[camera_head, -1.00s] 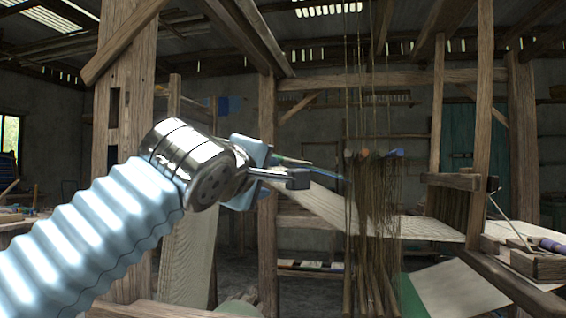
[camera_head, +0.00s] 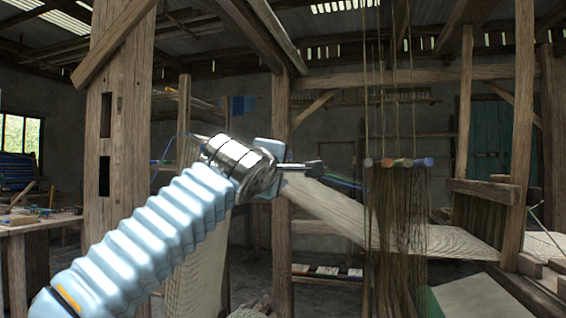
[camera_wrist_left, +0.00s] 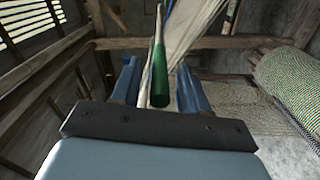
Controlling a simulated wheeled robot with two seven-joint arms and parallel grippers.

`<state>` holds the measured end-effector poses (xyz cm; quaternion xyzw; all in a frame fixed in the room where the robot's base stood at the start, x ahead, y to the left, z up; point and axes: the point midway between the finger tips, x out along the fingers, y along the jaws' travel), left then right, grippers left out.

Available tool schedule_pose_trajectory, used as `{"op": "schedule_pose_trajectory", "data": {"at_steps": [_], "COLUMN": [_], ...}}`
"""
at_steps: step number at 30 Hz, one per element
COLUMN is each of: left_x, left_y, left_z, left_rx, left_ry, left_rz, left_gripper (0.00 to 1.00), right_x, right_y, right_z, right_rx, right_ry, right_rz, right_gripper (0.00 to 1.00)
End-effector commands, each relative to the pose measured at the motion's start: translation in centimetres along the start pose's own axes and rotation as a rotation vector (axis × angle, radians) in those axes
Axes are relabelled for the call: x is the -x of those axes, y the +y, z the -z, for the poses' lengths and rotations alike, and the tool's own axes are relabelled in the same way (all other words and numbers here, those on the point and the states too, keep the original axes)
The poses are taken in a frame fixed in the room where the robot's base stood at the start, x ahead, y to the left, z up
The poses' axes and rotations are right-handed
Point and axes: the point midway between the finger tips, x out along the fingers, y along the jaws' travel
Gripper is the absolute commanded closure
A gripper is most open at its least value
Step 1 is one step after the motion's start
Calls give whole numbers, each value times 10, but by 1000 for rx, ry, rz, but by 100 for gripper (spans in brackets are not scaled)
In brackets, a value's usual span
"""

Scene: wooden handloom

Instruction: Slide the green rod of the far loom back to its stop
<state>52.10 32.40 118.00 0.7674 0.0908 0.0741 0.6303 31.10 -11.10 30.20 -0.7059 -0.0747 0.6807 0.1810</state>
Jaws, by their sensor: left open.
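The green rod (camera_wrist_left: 160,75) shows in the left wrist view, its thick green end toward me and a paler shaft running away upward. My left gripper (camera_wrist_left: 157,64) is open, with one blue finger on each side of the rod in that view. Gaps show beside the rod, and I cannot tell how deep it sits between the fingers. In the head view my left gripper (camera_head: 305,168) points right, in front of the loom's slanting pale cloth. I cannot make out this rod or its stop in the head view. My right gripper is not in view.
Hanging heddles (camera_head: 395,225) with several colour-tipped rods stand right of my gripper. A thick wooden post (camera_head: 118,130) stands left of my arm, a thinner post (camera_head: 281,120) just behind the gripper. A patterned cloth roll (camera_wrist_left: 295,85) lies right in the wrist view.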

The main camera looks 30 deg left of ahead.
Motion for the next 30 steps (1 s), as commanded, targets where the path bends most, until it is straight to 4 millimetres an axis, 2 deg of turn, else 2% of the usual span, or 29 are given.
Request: {"op": "schedule_pose_trajectory", "data": {"at_steps": [4, 13, 22, 30], "left_x": [-13, -15, -15, -15], "left_y": [0, 0, 0, -1], "left_z": [1, 1, 0, 0], "left_rx": [0, 0, 0, 0], "left_ry": [1, 1, 1, 1], "left_rz": [1, 0, 0, 1], "left_gripper": [56, 56, 100, 100], "right_x": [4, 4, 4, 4], "right_y": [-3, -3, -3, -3], "right_z": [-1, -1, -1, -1], "right_rx": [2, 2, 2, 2], "right_ry": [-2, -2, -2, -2], "right_rz": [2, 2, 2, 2], "right_gripper": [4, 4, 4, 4]}}
